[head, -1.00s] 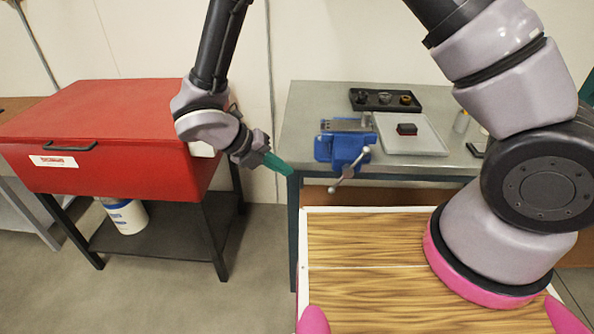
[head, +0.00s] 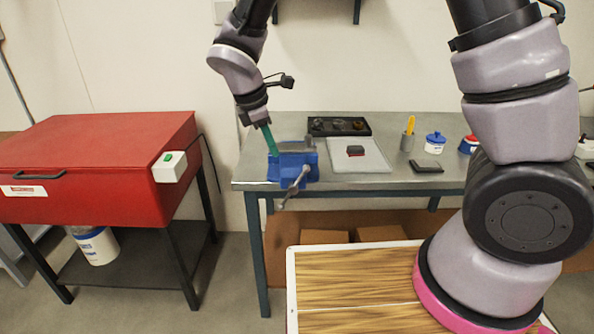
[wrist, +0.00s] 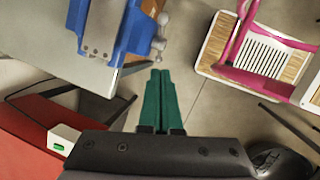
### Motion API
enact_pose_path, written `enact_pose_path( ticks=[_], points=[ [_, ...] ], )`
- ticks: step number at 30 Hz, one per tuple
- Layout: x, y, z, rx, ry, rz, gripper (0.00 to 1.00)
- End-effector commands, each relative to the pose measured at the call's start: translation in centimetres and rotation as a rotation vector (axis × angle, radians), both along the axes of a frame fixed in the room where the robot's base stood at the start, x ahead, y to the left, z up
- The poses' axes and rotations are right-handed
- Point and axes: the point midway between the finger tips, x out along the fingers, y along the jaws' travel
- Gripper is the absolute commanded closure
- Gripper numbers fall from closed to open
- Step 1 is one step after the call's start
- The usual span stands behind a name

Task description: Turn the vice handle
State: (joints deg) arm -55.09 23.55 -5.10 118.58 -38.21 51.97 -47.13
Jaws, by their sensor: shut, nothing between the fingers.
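The blue vice (head: 287,168) is fixed at the front left corner of the grey workbench. Its metal handle (head: 293,187) hangs slanted at the front, lower end to the left. In the wrist view the vice (wrist: 130,32) is at upper left and its handle (wrist: 160,43) has a ball end. My gripper (head: 273,151) has green fingers pointing down, overlapping the vice's left edge in the head view. In the wrist view my gripper (wrist: 160,74) is shut and empty, its tips apart from the handle, with floor around them.
The workbench (head: 250,167) also carries a black tray (head: 338,126), a light tray (head: 375,160) with a red-black block, a cup, a blue-lidded jar (head: 435,143) and a dark flat item. A red cabinet (head: 100,150) stands left, with floor between.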

Motion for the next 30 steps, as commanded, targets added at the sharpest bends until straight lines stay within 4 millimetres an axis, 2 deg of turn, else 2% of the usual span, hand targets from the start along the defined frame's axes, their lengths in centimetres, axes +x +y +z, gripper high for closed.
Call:
enact_pose_path(
  ticks=[3,10,12,18,30],
  points=[
    [0.5,-0.8,-2.6,-0.005,0.003,0.001,1.0],
    [1.5,-2.1,-7.0,-0.005,0.002,0.0,1.0],
    [1.8,-3.2,-7.3,-0.003,0.001,0.0,1.0],
    [2.4,-4.8,-8.1,-0.003,0.0,0.003,1.0],
    [2.5,-5.1,-8.3,-0.002,0.0,0.004,1.0]
  ],
)
